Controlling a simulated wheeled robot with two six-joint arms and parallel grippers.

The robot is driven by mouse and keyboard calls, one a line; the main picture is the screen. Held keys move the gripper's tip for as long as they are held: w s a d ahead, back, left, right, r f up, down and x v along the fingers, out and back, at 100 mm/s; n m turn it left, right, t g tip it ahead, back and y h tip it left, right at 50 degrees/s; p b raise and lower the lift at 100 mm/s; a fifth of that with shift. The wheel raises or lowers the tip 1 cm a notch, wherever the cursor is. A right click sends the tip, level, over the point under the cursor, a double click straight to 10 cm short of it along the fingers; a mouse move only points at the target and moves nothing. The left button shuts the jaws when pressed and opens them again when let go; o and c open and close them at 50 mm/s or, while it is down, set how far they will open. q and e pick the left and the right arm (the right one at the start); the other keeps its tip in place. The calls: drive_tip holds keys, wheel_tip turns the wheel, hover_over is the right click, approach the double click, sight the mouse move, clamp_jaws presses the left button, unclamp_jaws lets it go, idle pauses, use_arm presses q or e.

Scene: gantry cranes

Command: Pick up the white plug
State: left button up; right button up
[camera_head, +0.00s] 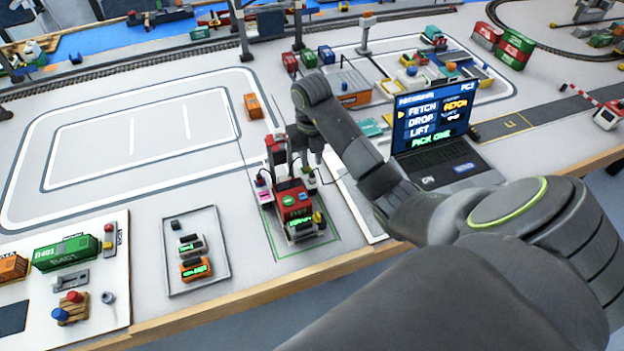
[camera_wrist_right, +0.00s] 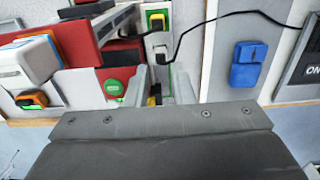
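My right gripper (camera_head: 316,160) points down at the right side of a red machine (camera_head: 292,200) in the head view. In the right wrist view my right gripper (camera_wrist_right: 160,82) has its two fingers apart, with a gap between them. A plug (camera_wrist_right: 160,51) with a dark top, pale sides and a black cable stands just beyond the fingertips, on a white strip; I cannot tell whether it is the white plug. Between the fingers a small yellow and black part shows, partly hidden. My left gripper is not in view.
A laptop (camera_head: 436,135) stands right of the machine, partly behind my right arm. A blue block (camera_wrist_right: 248,65) is to the right in the wrist view. A tray (camera_head: 218,278) with small devices lies left of the machine. The white-lined area (camera_head: 150,150) is mostly clear.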

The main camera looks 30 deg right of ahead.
sight(312, 174)
drive_tip(key=shift+s+f+p, duration=0.2)
drive_tip(key=shift+f+p, duration=0.45)
drive_tip(key=shift+f, duration=2.1)
clamp_jaws()
